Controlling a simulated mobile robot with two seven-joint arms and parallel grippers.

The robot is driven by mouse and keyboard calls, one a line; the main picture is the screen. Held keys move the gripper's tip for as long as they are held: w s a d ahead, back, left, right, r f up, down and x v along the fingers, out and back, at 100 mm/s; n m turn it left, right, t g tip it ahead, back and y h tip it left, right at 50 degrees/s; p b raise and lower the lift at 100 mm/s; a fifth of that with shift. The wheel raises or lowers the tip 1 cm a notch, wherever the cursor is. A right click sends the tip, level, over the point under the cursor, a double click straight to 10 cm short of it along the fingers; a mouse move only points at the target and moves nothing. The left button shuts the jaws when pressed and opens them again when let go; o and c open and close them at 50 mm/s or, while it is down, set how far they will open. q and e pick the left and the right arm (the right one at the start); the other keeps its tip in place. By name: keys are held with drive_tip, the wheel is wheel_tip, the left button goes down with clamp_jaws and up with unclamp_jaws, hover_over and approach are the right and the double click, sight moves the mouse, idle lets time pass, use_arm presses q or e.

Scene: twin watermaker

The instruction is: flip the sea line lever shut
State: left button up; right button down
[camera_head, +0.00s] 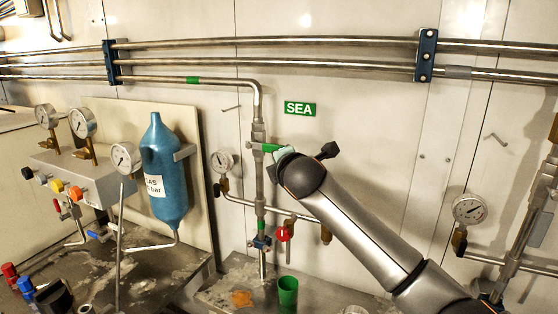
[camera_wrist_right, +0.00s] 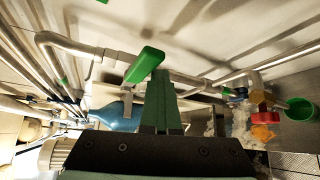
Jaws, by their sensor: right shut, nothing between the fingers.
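The sea line is the vertical metal pipe (camera_head: 258,129) below the green SEA sign (camera_head: 300,108). Its green lever (camera_head: 268,147) points out to the right from the valve, roughly level and across the pipe. In the right wrist view the lever's green handle (camera_wrist_right: 145,64) lies just beyond my fingertips. My right gripper (camera_head: 279,153) is at the lever's outer end, partly hidden by my wrist. My left gripper is not in view.
A gauge (camera_head: 222,161) sits left of the pipe. A red valve knob (camera_head: 284,234) and a green cup (camera_head: 288,292) are below. A blue bottle (camera_head: 166,180) stands left beside a gauge panel (camera_head: 90,175). Horizontal pipes (camera_head: 270,42) run above. The wall right of the sign is mostly clear.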

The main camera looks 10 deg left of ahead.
drive_tip(key=shift+r, duration=1)
drive_tip(key=shift+a, duration=0.1)
wheel_tip(320, 180, down, 5)
drive_tip(key=s+a+r+b, duration=0.2)
drive_tip(key=s+r, duration=0.3)
drive_tip(key=s, duration=0.2)
drive_tip(key=shift+s+r, duration=0.2)
drive_tip(key=shift+a, duration=0.1)
